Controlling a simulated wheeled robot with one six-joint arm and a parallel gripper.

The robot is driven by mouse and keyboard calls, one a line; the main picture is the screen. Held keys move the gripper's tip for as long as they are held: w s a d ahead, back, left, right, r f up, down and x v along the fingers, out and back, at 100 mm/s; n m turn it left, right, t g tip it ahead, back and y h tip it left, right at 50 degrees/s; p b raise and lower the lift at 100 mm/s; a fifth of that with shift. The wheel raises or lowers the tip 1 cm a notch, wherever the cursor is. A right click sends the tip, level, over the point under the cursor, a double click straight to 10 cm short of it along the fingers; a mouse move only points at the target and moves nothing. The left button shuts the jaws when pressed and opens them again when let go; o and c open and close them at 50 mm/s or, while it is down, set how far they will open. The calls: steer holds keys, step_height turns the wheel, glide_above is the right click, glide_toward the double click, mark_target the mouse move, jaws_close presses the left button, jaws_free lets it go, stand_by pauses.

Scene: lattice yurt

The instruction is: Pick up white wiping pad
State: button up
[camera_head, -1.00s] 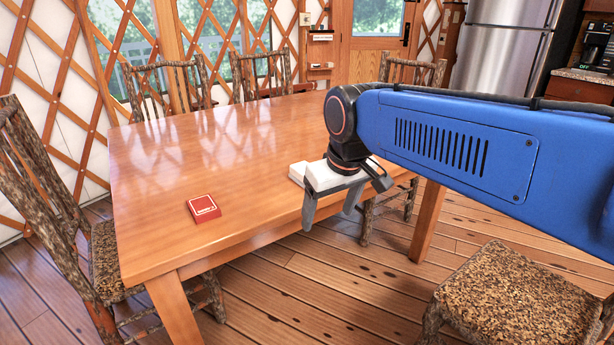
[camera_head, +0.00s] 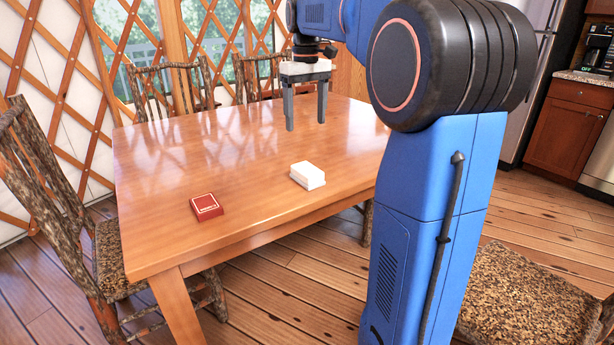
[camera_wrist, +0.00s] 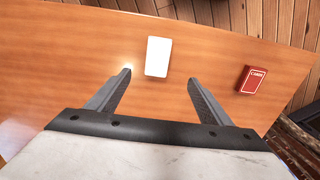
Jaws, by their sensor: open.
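The white wiping pad (camera_head: 307,175) lies flat on the wooden table near its front edge, right of the red box. It also shows in the wrist view (camera_wrist: 158,56), ahead of and between my fingertips. My gripper (camera_head: 306,128) is open and empty, pointing down above the table, farther back than the pad and apart from it. In the wrist view my two fingers (camera_wrist: 160,77) are spread wide with bare tabletop between them.
A red card box (camera_head: 206,207) lies on the table (camera_head: 230,165) left of the pad. Rustic chairs stand around the table, one at the left (camera_head: 60,190) and one seat (camera_head: 530,290) at the front right. The rest of the tabletop is clear.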

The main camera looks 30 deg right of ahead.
mark_target(307, 168)
steer(key=f, duration=1.7)
steer(key=shift+w+d+f, duration=0.15)
steer(key=shift+w+d, duration=0.05)
steer(key=shift+d, duration=0.1)
steer(key=c, duration=1.1)
